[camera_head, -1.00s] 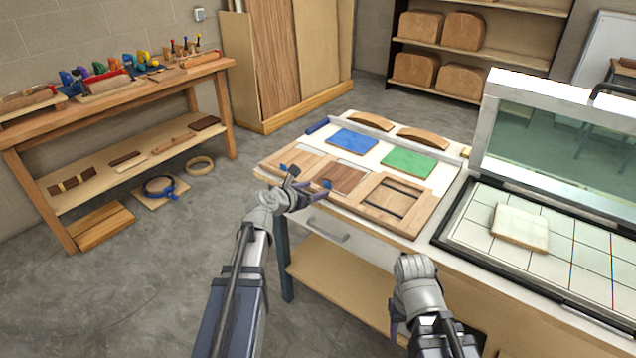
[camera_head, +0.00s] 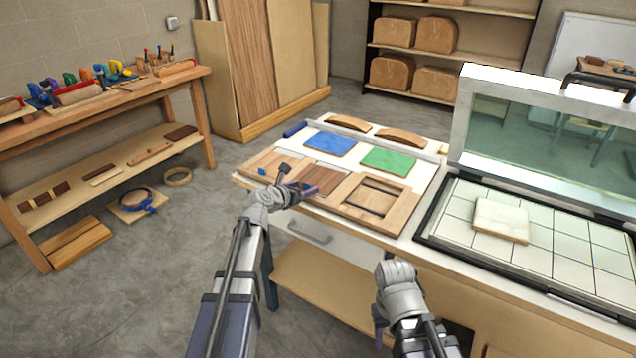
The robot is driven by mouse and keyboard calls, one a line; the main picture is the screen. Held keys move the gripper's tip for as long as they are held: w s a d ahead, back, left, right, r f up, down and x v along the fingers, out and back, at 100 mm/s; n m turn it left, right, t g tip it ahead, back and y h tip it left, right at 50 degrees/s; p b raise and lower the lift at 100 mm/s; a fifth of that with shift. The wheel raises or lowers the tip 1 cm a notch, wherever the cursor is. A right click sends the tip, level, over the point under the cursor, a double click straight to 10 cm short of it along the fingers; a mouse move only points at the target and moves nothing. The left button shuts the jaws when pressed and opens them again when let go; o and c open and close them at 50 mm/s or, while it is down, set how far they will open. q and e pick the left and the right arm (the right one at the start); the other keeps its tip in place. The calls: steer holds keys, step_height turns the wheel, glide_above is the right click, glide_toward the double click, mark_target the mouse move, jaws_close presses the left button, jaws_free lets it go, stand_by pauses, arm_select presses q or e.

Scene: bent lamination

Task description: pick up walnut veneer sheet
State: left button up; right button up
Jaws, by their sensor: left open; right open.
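The walnut veneer sheet (camera_head: 326,177), a dark brown grained rectangle, lies flat on the worktable, between a lighter wood sheet (camera_head: 262,160) and a wooden frame piece (camera_head: 398,214). My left gripper (camera_head: 294,181) is open and empty at the sheet's near left side. Its fingers overlap the sheet's near left part in the picture and hide some of it. I cannot tell whether they touch it. My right gripper (camera_head: 381,322) is open and low in front of the table, well away from the sheet.
Blue (camera_head: 331,144) and green (camera_head: 388,160) sheets and two curved wooden pieces lie behind the walnut sheet. A press with a raised glass lid (camera_head: 545,140) stands at right, a pale block (camera_head: 501,219) on its gridded bed. A workbench (camera_head: 110,108) with tools stands at left.

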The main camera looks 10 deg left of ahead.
arm_select(q)
steer(key=shift+w+d+f, duration=0.15)
steer(key=shift+w+f, duration=0.15)
steer(key=shift+w, duration=0.25)
steer(key=shift+r, duration=0.1)
steer(key=shift+c, duration=0.2)
jaws_close()
